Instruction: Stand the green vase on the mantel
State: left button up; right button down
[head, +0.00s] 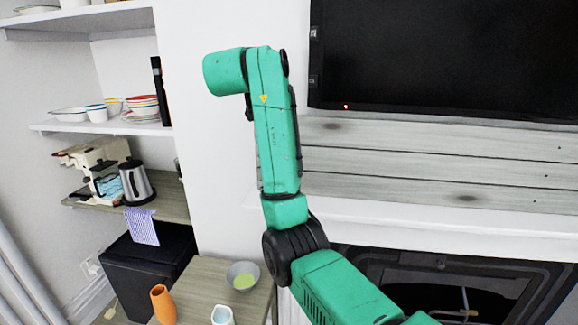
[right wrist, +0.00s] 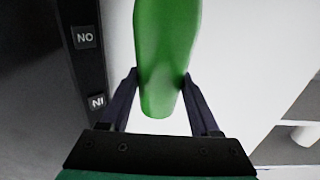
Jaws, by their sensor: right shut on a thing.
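The green vase (right wrist: 165,50) is in the right wrist view, with its top cut off by the upper edge of the picture. My right gripper (right wrist: 160,85) is shut on it, one dark finger on each side near the vase's lower end in the picture. In the head view my right arm rises from the bottom right, and its gripper and the vase cannot be seen there. The white mantel (head: 440,222) runs below grey wooden planks, right of the arm. No vase shows on its visible part. My left gripper is not in view.
A black television (head: 440,55) hangs above the planks; a dark fireplace (head: 450,285) is below the mantel. A side table (head: 200,285) holds an orange vase (head: 163,304), a grey bowl (head: 243,276) and a white jug (head: 222,315). Shelves (head: 100,127) with dishes stand left.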

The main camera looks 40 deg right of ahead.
notch_tip(320, 180, down, 25)
jog(key=p, duration=0.2)
jog(key=shift+d, duration=0.2)
jog(key=shift+c, duration=0.6)
grip_release()
jog(key=b+v, duration=0.2)
jog(key=v, duration=1)
jog(key=shift+b, duration=0.4)
jog(key=shift+r, duration=0.1)
